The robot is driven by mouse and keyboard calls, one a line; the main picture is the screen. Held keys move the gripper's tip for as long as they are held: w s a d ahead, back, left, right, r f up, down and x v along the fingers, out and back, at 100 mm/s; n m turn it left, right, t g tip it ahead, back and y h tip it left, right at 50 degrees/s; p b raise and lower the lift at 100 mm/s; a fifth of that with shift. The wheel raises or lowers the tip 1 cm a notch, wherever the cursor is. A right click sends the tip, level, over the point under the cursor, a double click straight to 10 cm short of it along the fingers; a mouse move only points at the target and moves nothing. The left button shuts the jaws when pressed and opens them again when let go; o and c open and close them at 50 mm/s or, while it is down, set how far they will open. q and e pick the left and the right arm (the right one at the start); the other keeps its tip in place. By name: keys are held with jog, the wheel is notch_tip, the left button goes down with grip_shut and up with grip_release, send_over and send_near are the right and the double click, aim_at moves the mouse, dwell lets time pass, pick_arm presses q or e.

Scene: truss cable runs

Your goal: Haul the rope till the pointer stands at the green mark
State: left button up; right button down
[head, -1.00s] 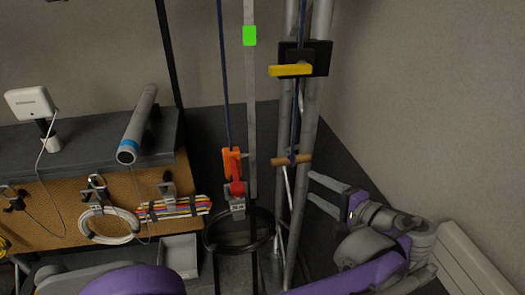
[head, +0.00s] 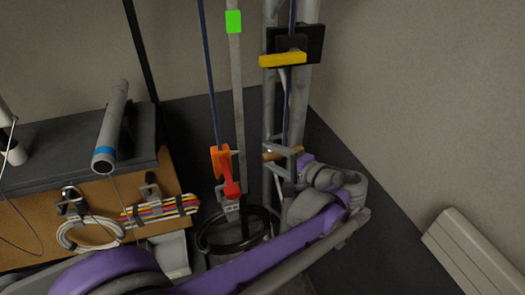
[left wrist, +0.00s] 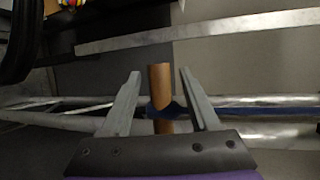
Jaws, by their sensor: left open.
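The green mark (head: 234,21) is on an upright grey bar (head: 238,95). An orange block (head: 220,160) with a red part (head: 230,180) hangs beside this bar on a dark blue rope (head: 208,75), well below the mark; I take it for the pointer. A second run of blue rope (head: 285,105) passes a black block with a yellow lever (head: 283,60) and ends at a wooden handle (head: 270,154). My left gripper (head: 266,158) is open at the handle. In the left wrist view the handle (left wrist: 160,78) stands between its fingers, with gaps on both sides.
Grey truss tubes (head: 268,105) stand right behind the handle. A black ring (head: 235,235) lies below the pointer. A workbench (head: 60,140) with a grey tube (head: 112,125) and hanging cables is at left. A pale heater-like panel (head: 470,255) is at the right wall.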

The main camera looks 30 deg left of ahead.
pick_arm(q)
jog(key=shift+x, duration=1.95)
grip_shut()
